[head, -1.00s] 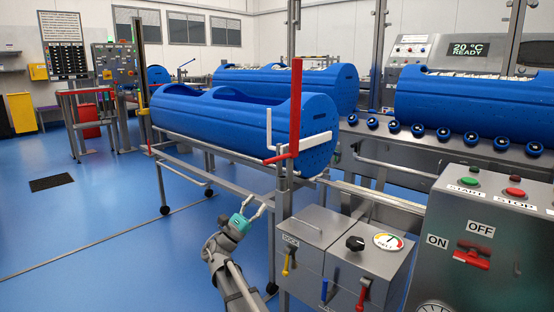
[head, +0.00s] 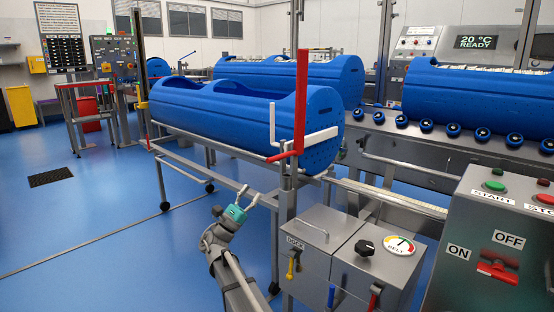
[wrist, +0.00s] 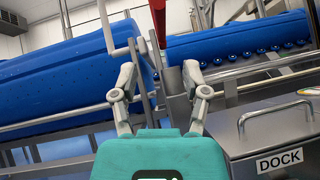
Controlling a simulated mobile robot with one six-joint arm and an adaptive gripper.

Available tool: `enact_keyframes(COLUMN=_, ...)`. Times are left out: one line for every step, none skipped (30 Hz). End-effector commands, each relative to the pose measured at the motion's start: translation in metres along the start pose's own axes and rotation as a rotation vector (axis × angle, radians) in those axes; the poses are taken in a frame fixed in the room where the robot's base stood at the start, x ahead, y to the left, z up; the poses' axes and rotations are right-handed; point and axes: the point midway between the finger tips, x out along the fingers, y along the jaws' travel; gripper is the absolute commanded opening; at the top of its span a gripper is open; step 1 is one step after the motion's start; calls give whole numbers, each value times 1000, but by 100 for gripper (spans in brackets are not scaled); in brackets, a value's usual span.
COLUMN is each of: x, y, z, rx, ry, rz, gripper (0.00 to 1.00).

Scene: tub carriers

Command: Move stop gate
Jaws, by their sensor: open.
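What looks like the stop gate is a red upright bar (head: 302,95) on a grey post, in front of the near end of a blue tub (head: 235,125). A white bar (head: 321,134) sticks out to its right and a white bent handle (head: 272,125) stands to its left. My gripper (head: 249,192) is open and empty, below and left of the gate. In the wrist view my gripper (wrist: 159,74) points up toward the post. The white handle (wrist: 107,25) and red bar (wrist: 158,18) show beyond the fingertips, apart from them.
A grey box with a DOCK label (wrist: 279,160) and a lidded handle stands right of my gripper. A BELT dial (head: 398,245) and an ON/OFF panel (head: 488,235) lie farther right. Grey frame rails (head: 225,183) run under the tub. Blue floor at left is open.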

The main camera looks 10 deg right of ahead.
Motion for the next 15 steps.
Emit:
enact_keyframes(x=3, y=0, z=0, rx=-1, ry=0, rz=-1, gripper=59)
enact_keyframes(x=5, y=0, z=0, rx=-1, ry=0, rz=-1, gripper=59)
enact_keyframes(x=7, y=0, z=0, rx=-2, ry=-1, rz=-2, gripper=59)
enact_keyframes(x=9, y=-1, z=0, rx=-2, ry=-1, rz=-3, gripper=59)
enact_keyframes(x=11, y=-1, z=0, rx=-3, ry=-1, rz=-3, gripper=59)
enact_keyframes(x=14, y=-1, z=0, rx=-3, ry=-1, rz=-4, gripper=59)
enact_keyframes(x=17, y=-1, z=0, rx=-3, ry=-1, rz=-4, gripper=59)
enact_keyframes(x=20, y=-1, z=0, rx=-4, ry=-1, rz=-4, gripper=59)
enact_keyframes(x=24, y=-1, z=0, rx=-4, ry=-1, rz=-5, gripper=59)
enact_keyframes(x=26, y=-1, z=0, rx=-4, ry=-1, rz=-5, gripper=59)
enact_keyframes(x=30, y=-1, z=0, rx=-4, ry=-1, rz=-5, gripper=59)
enact_keyframes(x=34, y=-1, z=0, rx=-4, ry=-1, rz=-5, gripper=59)
enact_keyframes(x=37, y=-1, z=0, rx=-5, ry=-1, rz=-5, gripper=59)
enact_keyframes(x=40, y=-1, z=0, rx=-5, ry=-1, rz=-5, gripper=59)
enact_keyframes(x=45, y=-1, z=0, rx=-5, ry=-1, rz=-4, gripper=59)
